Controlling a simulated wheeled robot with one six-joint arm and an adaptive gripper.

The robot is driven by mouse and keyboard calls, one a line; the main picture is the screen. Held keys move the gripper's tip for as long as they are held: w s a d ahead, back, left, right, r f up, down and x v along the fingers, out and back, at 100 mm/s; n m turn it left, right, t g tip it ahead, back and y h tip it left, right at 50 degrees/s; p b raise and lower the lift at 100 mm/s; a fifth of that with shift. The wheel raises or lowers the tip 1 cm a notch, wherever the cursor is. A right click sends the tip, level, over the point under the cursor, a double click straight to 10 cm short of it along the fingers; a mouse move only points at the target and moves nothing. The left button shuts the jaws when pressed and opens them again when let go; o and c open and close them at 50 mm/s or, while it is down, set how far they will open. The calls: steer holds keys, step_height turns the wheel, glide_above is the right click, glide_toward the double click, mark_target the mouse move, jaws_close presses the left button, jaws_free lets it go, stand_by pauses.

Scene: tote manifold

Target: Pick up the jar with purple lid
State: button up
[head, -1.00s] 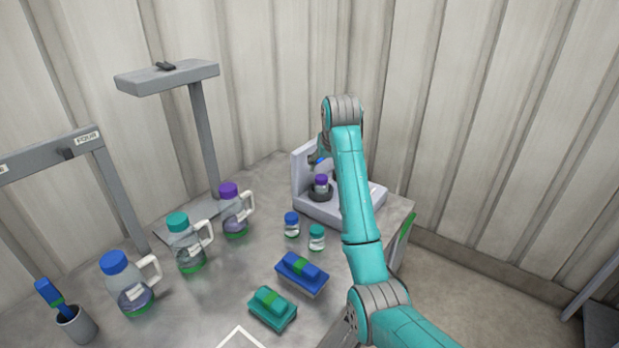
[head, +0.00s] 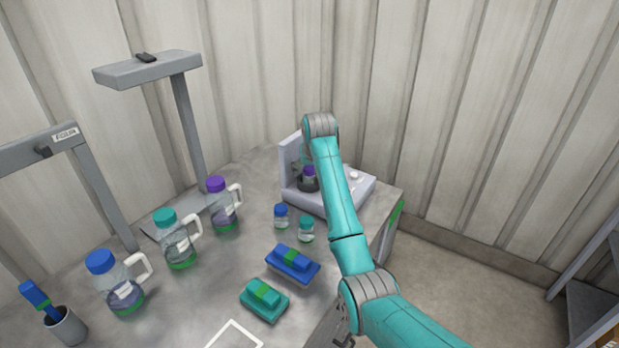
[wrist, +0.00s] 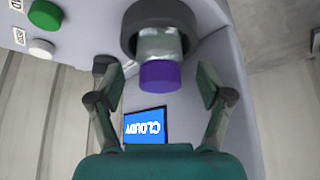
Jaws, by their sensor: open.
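The jar with the purple lid (head: 309,171) stands in a dark round holder on the grey device in the head view. In the wrist view the purple lid (wrist: 160,75) and the clear jar body (wrist: 160,42) show, with the body in the dark ring (wrist: 130,28). My gripper (wrist: 160,98) is open, its two fingers apart to the left and right of the lid, just short of it and not touching. In the head view my arm hides most of the gripper.
The device (head: 340,198) has a screen reading CLOUDY (wrist: 146,127) and a green button (wrist: 45,15). A blue-lidded jar (head: 281,216) and a teal-lidded jar (head: 306,230) stand in front. Handled jugs, including a purple-lidded one (head: 223,206), stand left.

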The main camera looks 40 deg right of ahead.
steer(key=shift+w+d+f, duration=0.1)
steer(key=shift+w+f, duration=0.05)
steer(key=shift+f, duration=0.15)
steer(key=c, duration=1.4)
steer(key=shift+o, duration=0.2)
steer(key=shift+r, duration=0.15)
